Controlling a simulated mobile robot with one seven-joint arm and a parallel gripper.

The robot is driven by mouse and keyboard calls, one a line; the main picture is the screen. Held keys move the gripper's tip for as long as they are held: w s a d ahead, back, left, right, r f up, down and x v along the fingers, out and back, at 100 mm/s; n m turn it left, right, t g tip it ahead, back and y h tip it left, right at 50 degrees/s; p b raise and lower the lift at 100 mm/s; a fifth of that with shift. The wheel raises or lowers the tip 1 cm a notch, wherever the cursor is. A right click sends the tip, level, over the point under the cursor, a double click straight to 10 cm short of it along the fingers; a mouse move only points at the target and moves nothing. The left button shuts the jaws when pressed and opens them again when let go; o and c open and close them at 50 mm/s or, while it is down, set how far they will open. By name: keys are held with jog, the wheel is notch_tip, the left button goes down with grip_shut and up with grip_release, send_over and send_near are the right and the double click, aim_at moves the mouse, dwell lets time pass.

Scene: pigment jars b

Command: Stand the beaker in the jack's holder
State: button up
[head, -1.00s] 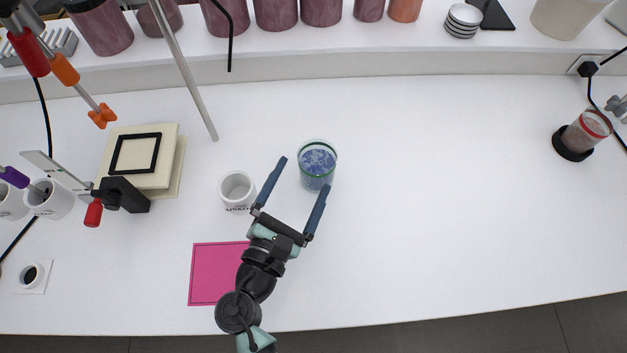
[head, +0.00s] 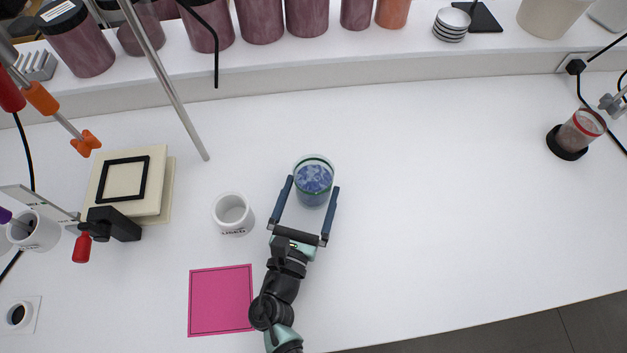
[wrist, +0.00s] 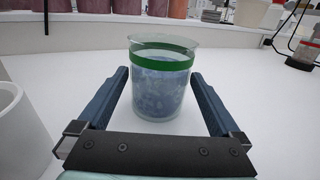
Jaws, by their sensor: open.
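The beaker (head: 314,170) is clear glass with a green band and blue contents. It stands upright on the white bench, and it also shows in the wrist view (wrist: 161,88). My gripper (head: 313,184) is open, with one finger on each side of the beaker. In the wrist view a gap shows beside the fingers, and I cannot tell whether either touches the glass. The jack (head: 104,205) is a cream stepped block at the left. Its holder (head: 146,181) is a black square frame on top, and it is empty.
A white mug (head: 233,215) stands just left of my gripper. A pink mat (head: 221,300) lies in front. A metal rod (head: 165,78) slants between jack and beaker. A red-banded beaker (head: 584,128) stands at the far right. The bench right of my gripper is clear.

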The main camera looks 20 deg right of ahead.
aim_at(318, 168)
jog(key=shift+x, duration=2.6)
jog(key=shift+c, duration=0.3)
